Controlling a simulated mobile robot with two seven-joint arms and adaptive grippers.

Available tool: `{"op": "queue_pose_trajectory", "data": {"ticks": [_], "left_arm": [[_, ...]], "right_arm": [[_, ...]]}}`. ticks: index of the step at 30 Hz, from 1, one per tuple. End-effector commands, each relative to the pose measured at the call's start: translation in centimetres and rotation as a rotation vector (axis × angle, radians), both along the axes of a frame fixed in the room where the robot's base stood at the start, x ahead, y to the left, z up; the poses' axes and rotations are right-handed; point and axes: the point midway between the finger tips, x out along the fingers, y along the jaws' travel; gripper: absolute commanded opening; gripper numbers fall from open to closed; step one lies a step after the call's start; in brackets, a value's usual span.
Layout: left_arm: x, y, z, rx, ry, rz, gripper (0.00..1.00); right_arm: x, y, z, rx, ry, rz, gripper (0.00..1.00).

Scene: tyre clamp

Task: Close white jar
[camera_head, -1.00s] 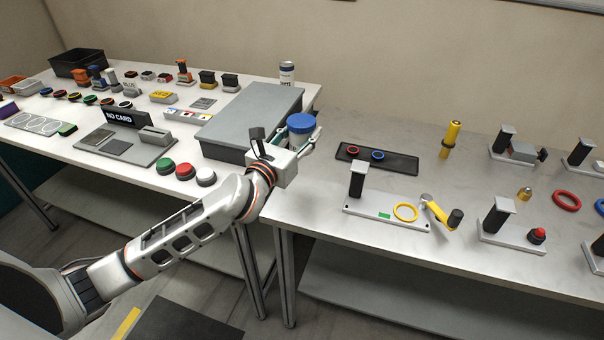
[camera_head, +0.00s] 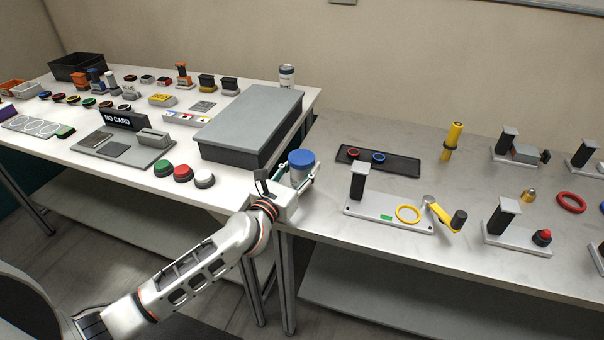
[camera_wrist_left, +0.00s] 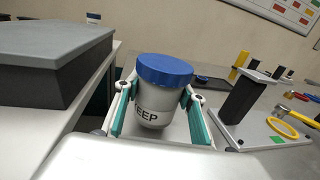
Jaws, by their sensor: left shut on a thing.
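The white jar (camera_head: 299,171) has a blue lid (camera_head: 301,156) sitting on its top. It stands upright near the gap between the two tables. In the left wrist view the jar (camera_wrist_left: 155,108) shows dark letters reading "EEP", and its blue lid (camera_wrist_left: 165,69) covers the mouth. My left gripper (camera_head: 298,179) is shut on the jar, with one green-padded finger on each side of its body, below the lid. Whether the jar's base touches a surface is hidden. My right gripper is not in view.
A large grey box (camera_head: 252,122) stands to the left of the jar. A black tray (camera_head: 400,164) with rings and a white base plate with a black post (camera_head: 358,183) are to the right. A white can (camera_head: 286,76) stands behind the box.

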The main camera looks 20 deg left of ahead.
Motion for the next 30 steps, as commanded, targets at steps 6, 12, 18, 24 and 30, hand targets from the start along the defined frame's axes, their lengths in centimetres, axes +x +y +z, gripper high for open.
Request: {"op": "queue_pose_trajectory", "data": {"ticks": [6,12,18,24,30], "left_arm": [[0.0,0.0,-1.6,0.001,-0.002,-0.001,0.0],[0.0,0.0,-1.5,0.001,-0.002,-0.001,0.0],[0.0,0.0,-2.0,0.0,0.0,0.0,0.42],[0.0,0.0,-1.9,0.0,0.0,0.0,0.56],[0.0,0.0,-1.9,0.0,0.0,0.0,0.56]], "right_arm": [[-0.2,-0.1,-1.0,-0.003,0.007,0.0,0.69],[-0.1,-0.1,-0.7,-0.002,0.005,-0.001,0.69],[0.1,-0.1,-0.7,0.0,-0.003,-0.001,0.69],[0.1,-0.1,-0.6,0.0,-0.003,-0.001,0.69],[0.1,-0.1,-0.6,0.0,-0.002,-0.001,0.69]]}}
